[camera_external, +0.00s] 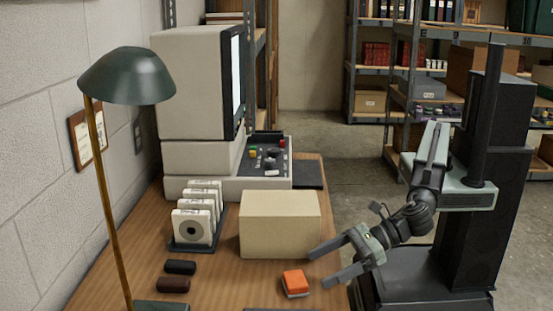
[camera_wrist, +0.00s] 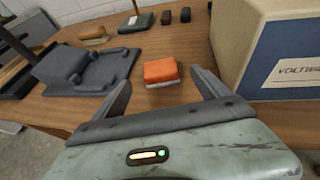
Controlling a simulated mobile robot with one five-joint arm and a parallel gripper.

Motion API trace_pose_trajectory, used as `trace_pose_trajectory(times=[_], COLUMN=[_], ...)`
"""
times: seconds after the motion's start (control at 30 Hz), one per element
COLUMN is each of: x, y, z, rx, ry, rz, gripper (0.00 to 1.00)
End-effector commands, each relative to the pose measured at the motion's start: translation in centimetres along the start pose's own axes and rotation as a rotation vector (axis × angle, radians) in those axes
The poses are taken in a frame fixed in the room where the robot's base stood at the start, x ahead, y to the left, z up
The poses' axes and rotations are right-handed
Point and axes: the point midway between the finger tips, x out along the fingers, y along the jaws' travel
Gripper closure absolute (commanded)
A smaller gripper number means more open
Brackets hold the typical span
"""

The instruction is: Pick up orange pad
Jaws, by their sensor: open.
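The orange pad (camera_external: 295,280) lies on the wooden desk in front of a beige box, near the desk's right edge. It has an orange top and a pale lower layer. In the wrist view the orange pad (camera_wrist: 161,71) lies ahead of my gripper, roughly centred between the fingers. My gripper (camera_external: 327,266) is open and empty, reaching in from the right, with its fingers pointing at the pad and apart from it. In the wrist view my gripper (camera_wrist: 164,92) shows both fingers spread wide, and the pad is unobstructed.
The beige box (camera_external: 280,225) stands close behind the pad; in the wrist view the box (camera_wrist: 290,50) is at the right. Two dark blocks (camera_external: 176,276), a rack of white reels (camera_external: 197,215), a lamp (camera_external: 127,76) and a computer (camera_external: 195,90) occupy the desk. Bare desk lies left of the pad.

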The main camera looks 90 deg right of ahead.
Motion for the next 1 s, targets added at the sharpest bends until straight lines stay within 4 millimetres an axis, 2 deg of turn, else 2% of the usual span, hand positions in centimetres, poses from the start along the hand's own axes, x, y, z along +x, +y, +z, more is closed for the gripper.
trace_pose_trajectory(times=[0.13,0.37,0.6,0.83,1.0], x=[2.1,3.3,7.3,7.5,7.5], y=[0.1,0.0,0.1,0.0,0.0], z=[-0.2,-0.2,-0.3,0.0,0.0], rx=[0.002,0.003,0.003,0.003,0.003], ry=[0.002,0.002,0.002,0.003,0.003], rz=[-0.002,-0.002,-0.002,-0.001,-0.001], gripper=[0.15,0.15,0.15,0.15,0.62])
